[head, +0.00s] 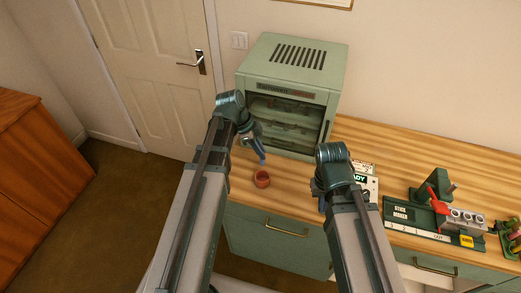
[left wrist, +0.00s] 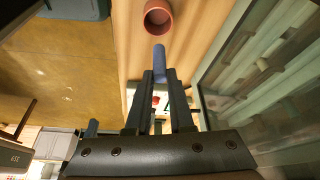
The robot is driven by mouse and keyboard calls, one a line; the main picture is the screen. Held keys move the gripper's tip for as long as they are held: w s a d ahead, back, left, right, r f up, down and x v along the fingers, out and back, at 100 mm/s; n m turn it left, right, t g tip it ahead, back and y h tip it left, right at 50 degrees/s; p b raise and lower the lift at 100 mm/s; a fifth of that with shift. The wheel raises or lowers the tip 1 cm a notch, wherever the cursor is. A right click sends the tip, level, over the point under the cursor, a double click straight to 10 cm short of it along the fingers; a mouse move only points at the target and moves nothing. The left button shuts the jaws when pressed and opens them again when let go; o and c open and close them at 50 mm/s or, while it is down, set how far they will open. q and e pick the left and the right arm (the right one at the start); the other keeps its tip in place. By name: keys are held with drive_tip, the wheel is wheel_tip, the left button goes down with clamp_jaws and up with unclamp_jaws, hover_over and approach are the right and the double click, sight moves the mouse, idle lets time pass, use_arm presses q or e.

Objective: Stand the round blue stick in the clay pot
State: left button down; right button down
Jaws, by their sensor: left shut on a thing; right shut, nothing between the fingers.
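The clay pot (head: 262,179) is a small reddish-brown round pot standing upright near the front edge of the wooden counter, and it also shows at the top of the left wrist view (left wrist: 158,18). My left gripper (left wrist: 160,76) is shut on the round blue stick (left wrist: 160,58). In the head view the stick (head: 261,159) points down from the left gripper (head: 257,146), with its lower end close above the pot. The stick looks outside the pot. My right gripper (head: 320,188) is shut and empty, low over the counter right of the pot, mostly hidden by its arm.
A green cabinet (head: 291,66) with an open front and shelves stands behind the pot. A stick maker (head: 430,215) with a red lever stands at the right, and a white box with a READY sign (head: 365,182) sits beside my right arm. Bare counter (head: 400,150) lies behind them.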

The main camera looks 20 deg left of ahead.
use_arm(q)
drive_tip(key=shift+f+b, duration=5.05)
drive_tip(key=shift+f, duration=0.15)
drive_tip(key=c, duration=0.7)
unclamp_jaws()
drive_tip(key=p+v, duration=1.2)
drive_tip(key=v, duration=0.1)
drive_tip(key=shift+a+r+p, duration=0.1)
drive_tip(key=shift+r+p, duration=0.3)
drive_tip(key=s+d+f+n+y+b, duration=0.2)
drive_tip(key=s+d+n, duration=0.1)
drive_tip(key=s+d, duration=0.1)
drive_tip(key=s+d+f+n+y+b, duration=0.1)
drive_tip(key=s+d+f+n+b, duration=0.1)
drive_tip(key=d, duration=0.4)
drive_tip(key=s+d+f+n+g+y+b, duration=0.1)
drive_tip(key=s+d+f+n+y+b, duration=0.1)
drive_tip(key=s+d+f+n, duration=0.2)
drive_tip(key=shift+s+d+f+n+y+b, duration=0.1)
drive_tip(key=shift+s+d+n+y+b, duration=0.1)
drive_tip(key=shift+s+d+n, duration=0.5)
drive_tip(key=shift+s+d+n+y+b, duration=0.15)
drive_tip(key=shift+s+d+n, duration=0.3)
drive_tip(key=shift+s, duration=0.4)
